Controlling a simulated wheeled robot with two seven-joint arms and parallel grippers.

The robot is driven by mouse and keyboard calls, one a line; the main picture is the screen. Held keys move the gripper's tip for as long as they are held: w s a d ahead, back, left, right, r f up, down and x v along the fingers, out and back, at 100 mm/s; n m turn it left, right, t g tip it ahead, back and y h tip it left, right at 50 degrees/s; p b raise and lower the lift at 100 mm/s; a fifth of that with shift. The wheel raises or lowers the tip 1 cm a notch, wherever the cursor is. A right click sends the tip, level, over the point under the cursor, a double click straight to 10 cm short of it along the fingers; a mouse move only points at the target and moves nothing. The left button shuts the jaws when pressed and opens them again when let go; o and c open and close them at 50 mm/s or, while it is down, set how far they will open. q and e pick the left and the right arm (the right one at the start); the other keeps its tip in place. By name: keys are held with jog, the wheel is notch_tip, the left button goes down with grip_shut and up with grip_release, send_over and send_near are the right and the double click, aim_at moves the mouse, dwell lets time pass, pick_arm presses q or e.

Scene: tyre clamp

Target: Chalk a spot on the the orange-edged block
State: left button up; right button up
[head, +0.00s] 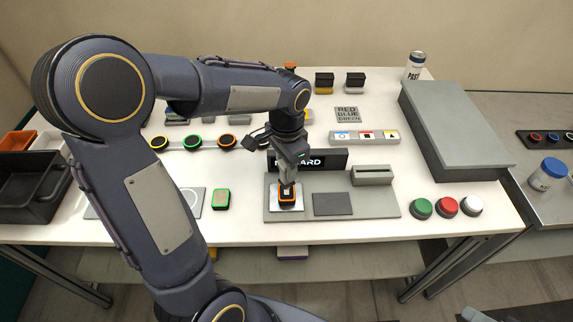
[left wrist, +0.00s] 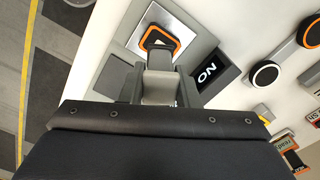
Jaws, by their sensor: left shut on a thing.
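The orange-edged block (head: 287,202) rests on a silver plate at the left part of a grey base board (head: 385,207). In the left wrist view the block (left wrist: 160,36) shows just beyond the fingertips, with its orange rim and dark body. My left gripper (head: 288,187) points down and is shut on the block; the fingers (left wrist: 160,68) hide part of it. Whether its top carries a chalk spot cannot be told. My right gripper is not in view.
A dark grey pad (head: 332,204) and a slotted grey block (head: 373,175) are close on the right. A black sign (head: 325,160) stands behind. A green-edged block (head: 221,199) lies to the left. Green, red and white buttons (head: 446,206) are at the right front.

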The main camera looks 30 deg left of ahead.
pick_arm(q)
jog(key=shift+r+p, duration=1.95)
jog(key=shift+r, duration=0.7)
jog(key=shift+f, duration=0.15)
